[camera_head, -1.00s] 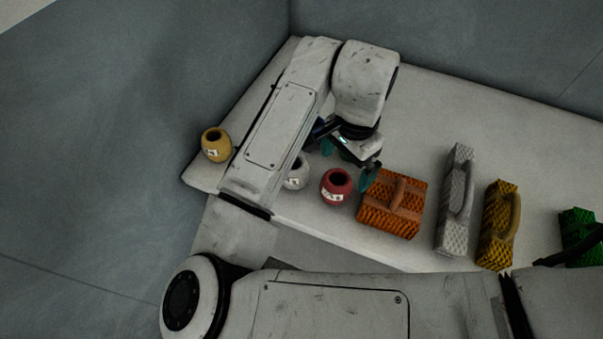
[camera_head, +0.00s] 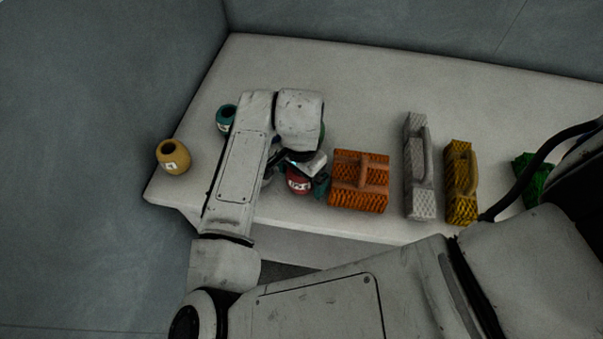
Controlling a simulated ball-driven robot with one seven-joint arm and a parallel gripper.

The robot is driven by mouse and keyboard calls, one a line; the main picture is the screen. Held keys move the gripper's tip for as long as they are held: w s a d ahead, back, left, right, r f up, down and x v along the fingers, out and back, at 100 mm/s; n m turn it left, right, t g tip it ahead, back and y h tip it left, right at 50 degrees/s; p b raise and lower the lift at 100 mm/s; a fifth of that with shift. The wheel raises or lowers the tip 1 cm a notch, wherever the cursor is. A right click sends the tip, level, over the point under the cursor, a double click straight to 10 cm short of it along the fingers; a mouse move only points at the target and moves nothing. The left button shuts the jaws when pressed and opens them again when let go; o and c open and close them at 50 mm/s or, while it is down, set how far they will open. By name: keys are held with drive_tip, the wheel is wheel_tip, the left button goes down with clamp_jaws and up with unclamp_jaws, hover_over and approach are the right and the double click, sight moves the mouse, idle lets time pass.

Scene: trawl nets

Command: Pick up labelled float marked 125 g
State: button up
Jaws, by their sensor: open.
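Small round labelled floats stand along the left part of the table. A red float (camera_head: 297,184) has a white label whose marking is too small to read surely. My gripper (camera_head: 300,178) is open and low at the red float, with one teal finger on its right side; the other finger is mostly hidden. A teal float (camera_head: 225,118) stands behind my arm, partly covered. A yellow float (camera_head: 173,158) stands at the table's left edge. I cannot tell which float reads 125 g.
An orange net block (camera_head: 358,200) with a handle stands close to the right of my gripper. Grey (camera_head: 417,190), yellow (camera_head: 460,205) and green (camera_head: 531,170) blocks stand farther right. The back of the pale table (camera_head: 400,85) is clear. Grey walls stand left and behind.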

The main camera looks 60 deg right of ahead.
drive_tip(key=shift+f, duration=0.25)
drive_tip(key=c, duration=1)
drive_tip(key=shift+r, duration=0.15)
